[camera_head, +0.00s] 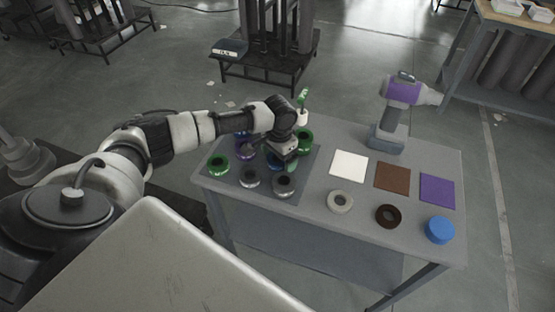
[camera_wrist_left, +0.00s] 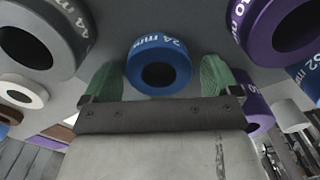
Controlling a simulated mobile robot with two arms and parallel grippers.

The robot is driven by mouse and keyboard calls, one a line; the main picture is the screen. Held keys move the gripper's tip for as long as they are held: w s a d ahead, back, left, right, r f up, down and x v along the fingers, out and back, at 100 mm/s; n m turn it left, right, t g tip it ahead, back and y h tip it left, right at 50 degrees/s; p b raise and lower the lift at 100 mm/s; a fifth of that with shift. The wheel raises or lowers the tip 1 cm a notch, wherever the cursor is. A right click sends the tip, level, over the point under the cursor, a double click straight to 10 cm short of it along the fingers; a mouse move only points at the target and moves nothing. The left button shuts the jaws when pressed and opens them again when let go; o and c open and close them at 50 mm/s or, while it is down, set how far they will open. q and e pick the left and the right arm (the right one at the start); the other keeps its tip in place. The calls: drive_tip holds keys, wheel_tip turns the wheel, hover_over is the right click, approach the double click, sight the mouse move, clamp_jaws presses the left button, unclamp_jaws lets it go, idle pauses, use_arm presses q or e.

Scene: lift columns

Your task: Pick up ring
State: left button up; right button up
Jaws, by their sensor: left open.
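In the left wrist view my left gripper (camera_wrist_left: 158,80) is open, with green fingers on either side of a blue ring (camera_wrist_left: 176,56) marked 24 mm. Whether they touch it I cannot tell. A grey ring (camera_wrist_left: 70,28) marked 44 mm and a purple ring (camera_wrist_left: 248,30) flank it. My right gripper is not in view.
White (camera_head: 349,164), brown (camera_head: 392,177) and purple (camera_head: 437,190) squares lie on the table's right part. A white ring (camera_head: 340,202), a brown ring (camera_head: 388,216) and a blue round piece (camera_head: 440,230) lie in front.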

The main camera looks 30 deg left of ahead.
use_arm(q)
drive_tip(key=shift+c, duration=0.3)
drive_tip(key=c, duration=1)
